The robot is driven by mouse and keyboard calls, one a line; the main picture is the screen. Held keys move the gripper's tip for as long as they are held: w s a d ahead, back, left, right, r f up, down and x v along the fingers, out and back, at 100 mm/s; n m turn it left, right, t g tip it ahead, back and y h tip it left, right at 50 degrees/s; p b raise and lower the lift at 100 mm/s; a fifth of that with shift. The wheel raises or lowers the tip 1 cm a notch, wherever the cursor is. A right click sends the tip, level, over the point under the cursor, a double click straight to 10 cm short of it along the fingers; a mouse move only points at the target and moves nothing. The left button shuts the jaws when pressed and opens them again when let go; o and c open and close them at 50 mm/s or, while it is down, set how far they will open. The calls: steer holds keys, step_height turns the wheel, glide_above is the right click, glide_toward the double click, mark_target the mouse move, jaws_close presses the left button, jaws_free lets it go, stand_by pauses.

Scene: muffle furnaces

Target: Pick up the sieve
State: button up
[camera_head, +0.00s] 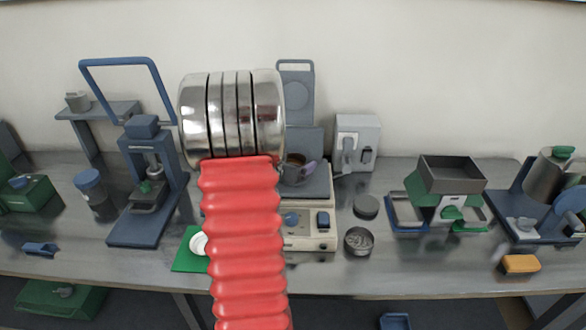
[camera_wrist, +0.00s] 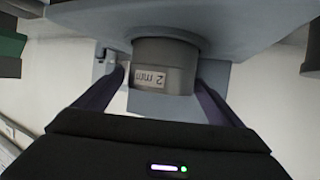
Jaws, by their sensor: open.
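The sieve (camera_wrist: 165,55) is a grey round cylinder with a white "2 mm" label, upside down in the wrist view. It meets a blue-grey plate (camera_wrist: 235,30) at the top of that view. My gripper (camera_wrist: 160,82) is open, with one dark purple finger on each side of the sieve. I cannot tell whether either finger touches it. In the head view my red arm hides most of this spot. A dark round part and a bit of purple finger (camera_head: 309,172) show just right of the arm, above a blue-grey and beige machine (camera_head: 318,222).
A small round metal dish (camera_head: 359,240) and a dark disc (camera_head: 366,206) lie right of the machine. A blue press (camera_head: 143,200) stands left, a grey hopper device (camera_head: 450,176) right. A grey box device (camera_head: 356,142) stands behind.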

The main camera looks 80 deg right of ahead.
stand_by(0.4)
steer(key=c, duration=1.6)
steer(key=shift+r, duration=0.1)
steer(key=shift+c, duration=0.2)
step_height(320, 180, up, 10)
